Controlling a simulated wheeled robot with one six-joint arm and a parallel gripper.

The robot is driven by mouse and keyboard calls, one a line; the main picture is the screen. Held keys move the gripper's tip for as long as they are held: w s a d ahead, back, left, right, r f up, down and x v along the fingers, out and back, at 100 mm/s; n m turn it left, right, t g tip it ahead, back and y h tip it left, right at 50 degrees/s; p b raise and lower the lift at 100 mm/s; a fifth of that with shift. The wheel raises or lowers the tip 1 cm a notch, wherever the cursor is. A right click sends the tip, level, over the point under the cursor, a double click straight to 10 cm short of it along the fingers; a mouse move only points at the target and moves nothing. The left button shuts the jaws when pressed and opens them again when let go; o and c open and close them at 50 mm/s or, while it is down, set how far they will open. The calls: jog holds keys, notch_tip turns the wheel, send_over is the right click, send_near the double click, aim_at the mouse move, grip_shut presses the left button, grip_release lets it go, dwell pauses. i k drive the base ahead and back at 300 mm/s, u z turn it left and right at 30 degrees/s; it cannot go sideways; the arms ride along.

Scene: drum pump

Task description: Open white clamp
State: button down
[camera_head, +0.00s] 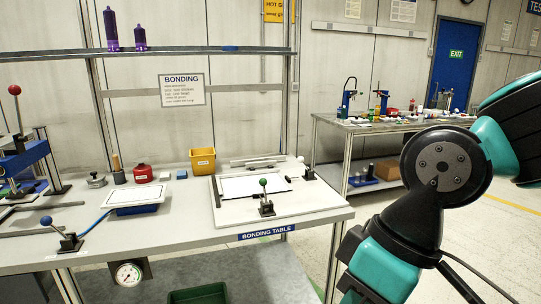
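A toggle clamp with a green knob (265,197) stands upright at the front edge of a white board (225,228) on the bonding table. Whether each clamp is open or closed is too small to tell. My arm fills the right side of the view; my gripper is out of the frame.
The bonding table (190,235) also holds a yellow bin (203,161), a red can (143,174), a blue-rimmed tray (135,198) and a red-knobbed press (25,150). A shelf (200,51) with purple bottles runs above. A second cluttered table (400,125) stands behind right.

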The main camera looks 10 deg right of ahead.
aim_at(300, 160)
jog(key=u, duration=0.05)
jog(key=i, duration=2.05)
jog(key=u, duration=0.05)
